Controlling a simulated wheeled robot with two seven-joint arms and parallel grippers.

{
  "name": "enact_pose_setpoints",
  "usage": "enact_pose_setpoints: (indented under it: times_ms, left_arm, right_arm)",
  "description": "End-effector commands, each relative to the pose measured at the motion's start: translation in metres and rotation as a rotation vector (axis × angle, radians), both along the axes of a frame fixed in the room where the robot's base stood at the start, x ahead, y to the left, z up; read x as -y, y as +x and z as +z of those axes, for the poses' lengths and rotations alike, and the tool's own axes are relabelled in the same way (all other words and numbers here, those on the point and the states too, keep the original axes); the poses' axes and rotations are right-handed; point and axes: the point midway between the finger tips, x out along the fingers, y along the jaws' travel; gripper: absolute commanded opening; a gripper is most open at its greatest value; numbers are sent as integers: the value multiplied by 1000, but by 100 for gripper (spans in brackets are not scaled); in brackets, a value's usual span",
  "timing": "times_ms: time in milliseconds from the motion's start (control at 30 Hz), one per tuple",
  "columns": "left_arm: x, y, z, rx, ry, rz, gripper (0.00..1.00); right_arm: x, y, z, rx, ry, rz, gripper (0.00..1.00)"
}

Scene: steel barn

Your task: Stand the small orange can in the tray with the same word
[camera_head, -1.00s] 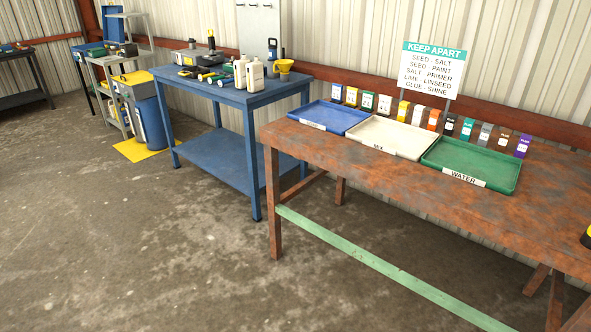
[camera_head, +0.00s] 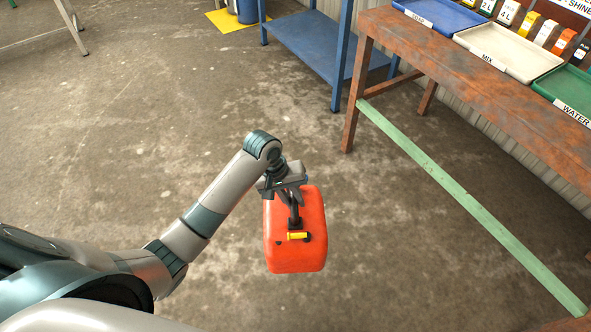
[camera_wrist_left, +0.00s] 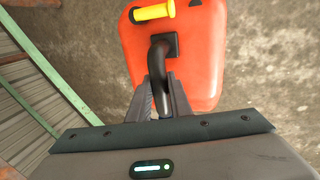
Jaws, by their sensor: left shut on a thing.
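My left gripper (camera_head: 287,186) is shut on the black handle of the small orange can (camera_head: 285,254), which hangs in the air above the concrete floor. The can has a yellow spout piece. In the left wrist view the can (camera_wrist_left: 198,70) hangs from the fingers (camera_wrist_left: 165,100); no word shows on its visible faces. On the rusty table stand a blue tray (camera_head: 458,22) with a label I cannot read surely, a cream tray (camera_head: 520,62) labelled MIX and a green tray (camera_head: 572,84) labelled WATER, cut by the right edge. My right gripper is out of view.
The rusty table (camera_head: 465,75) is to the right, with a green rail (camera_head: 450,185) low along its front. Several small containers (camera_head: 530,24) stand behind the trays. A blue workbench (camera_head: 318,45) stands at the back. The floor between is clear.

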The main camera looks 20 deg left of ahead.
Motion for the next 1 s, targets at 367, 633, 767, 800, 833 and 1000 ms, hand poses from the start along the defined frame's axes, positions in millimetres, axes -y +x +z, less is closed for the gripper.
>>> enact_pose_setpoints:
  times_ms: [367, 633, 767, 800, 833, 1000]
  left_arm:
    - [2, -81, 83, 4, 3, -291, 0]
    - [-3, -122, 106, 3, -1, -414, 0]
    - [-4, -128, 109, 3, -1, -432, 0]
    - [-4, -129, 109, 3, -1, -434, 0]
    - [-4, -129, 109, 2, -2, -435, 0]
    - [-4, -129, 109, 3, -2, -433, 0]
  right_arm:
    - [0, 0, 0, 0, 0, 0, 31]
    - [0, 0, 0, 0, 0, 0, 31]
    - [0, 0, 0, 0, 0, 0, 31]
    - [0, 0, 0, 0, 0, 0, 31]
    - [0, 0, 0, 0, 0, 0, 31]
    - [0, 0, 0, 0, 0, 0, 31]
